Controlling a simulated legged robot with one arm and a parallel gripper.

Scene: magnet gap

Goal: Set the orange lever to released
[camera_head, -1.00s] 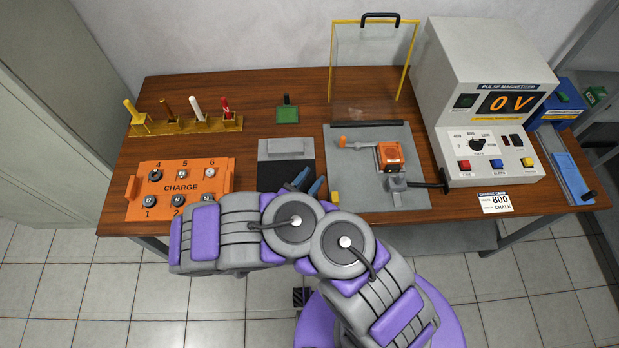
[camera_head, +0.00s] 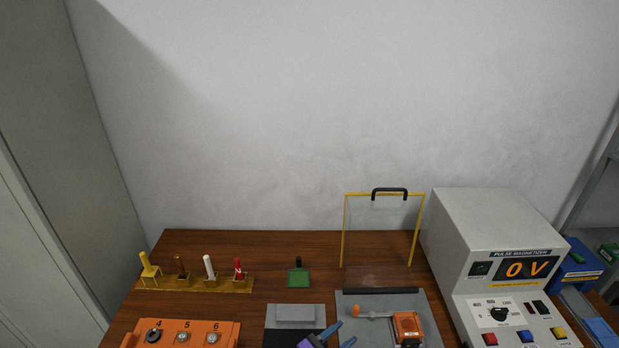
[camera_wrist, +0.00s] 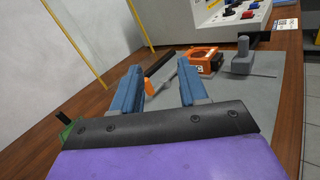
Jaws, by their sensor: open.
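The orange lever (camera_head: 372,312) has an orange grip on its left end and a thin grey rod running right toward an orange block (camera_head: 408,327) on the grey plate (camera_head: 431,318). In the wrist view the lever's grip (camera_wrist: 159,65) shows beyond and between my fingers, with the orange block (camera_wrist: 204,63) to its right. My gripper (camera_head: 341,335) is at the bottom of the head view, left of and nearer than the lever. Its blue fingers are apart and empty in the wrist view (camera_wrist: 159,84), with no visible contact with the lever. Most of my arm is out of view.
A clear panel with a yellow frame (camera_head: 344,230) stands raised behind the plate. The pulse magnetizer (camera_head: 455,240), reading 0 V, stands right. A grey post (camera_wrist: 242,58) stands beside the orange block. A grey block (camera_head: 295,313), green pad (camera_head: 298,278) and orange charge box (camera_head: 190,330) lie left.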

